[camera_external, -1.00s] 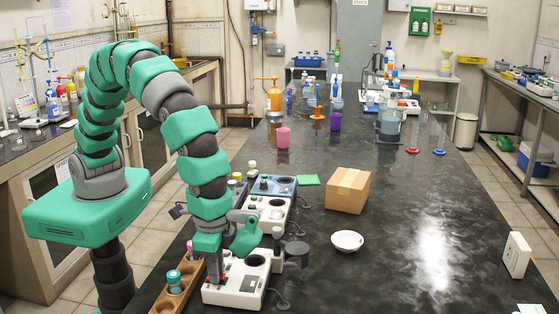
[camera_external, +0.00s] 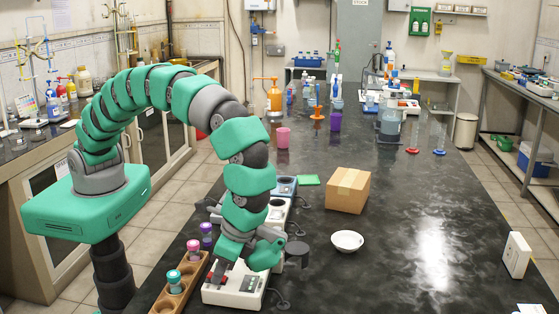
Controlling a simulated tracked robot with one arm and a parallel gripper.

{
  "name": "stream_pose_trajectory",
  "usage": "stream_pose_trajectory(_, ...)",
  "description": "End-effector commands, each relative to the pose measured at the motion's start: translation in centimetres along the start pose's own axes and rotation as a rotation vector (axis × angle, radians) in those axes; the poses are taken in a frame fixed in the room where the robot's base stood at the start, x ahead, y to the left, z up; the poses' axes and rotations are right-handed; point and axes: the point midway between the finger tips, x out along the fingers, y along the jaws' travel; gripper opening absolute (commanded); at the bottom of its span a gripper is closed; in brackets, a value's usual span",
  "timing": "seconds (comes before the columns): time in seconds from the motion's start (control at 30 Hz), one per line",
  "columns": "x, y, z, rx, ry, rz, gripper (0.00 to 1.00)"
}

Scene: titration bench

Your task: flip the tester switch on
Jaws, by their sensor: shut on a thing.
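The nearest tester (camera_external: 240,298) is a low white box at the front left of the bench. My gripper (camera_external: 218,280) points down over its left part, with the fingertips low at its top face. A small bit of red, apparently the tester switch (camera_external: 210,278), shows beside the fingertips. The jaws are shut, apparently on this switch. The fingers and wrist cover most of the switch, so its position cannot be read.
A wooden rack (camera_external: 188,290) with teal, pink and purple capped vials stands close on the left. More testers (camera_external: 284,186) lie behind, partly covered by my arm. A cardboard box (camera_external: 347,190) and white bowl (camera_external: 347,241) stand to the right.

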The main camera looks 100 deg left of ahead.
Motion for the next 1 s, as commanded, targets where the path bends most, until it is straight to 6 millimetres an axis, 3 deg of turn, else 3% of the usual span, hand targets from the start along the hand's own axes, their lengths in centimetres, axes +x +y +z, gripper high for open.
stream_pose_trajectory(0.43,0.1,0.0,0.0,0.001,-0.025,0.000,0.00)
stream_pose_trajectory(0.47,0.1,0.0,0.0,0.001,-0.025,0.000,0.24)
stream_pose_trajectory(0.53,0.0,0.0,0.0,0.001,-0.024,0.000,0.40)
stream_pose_trajectory(0.87,-0.2,0.0,-0.1,0.001,-0.023,0.001,0.40)
stream_pose_trajectory(1.0,-1.3,0.1,-0.3,0.001,-0.017,0.003,0.40)
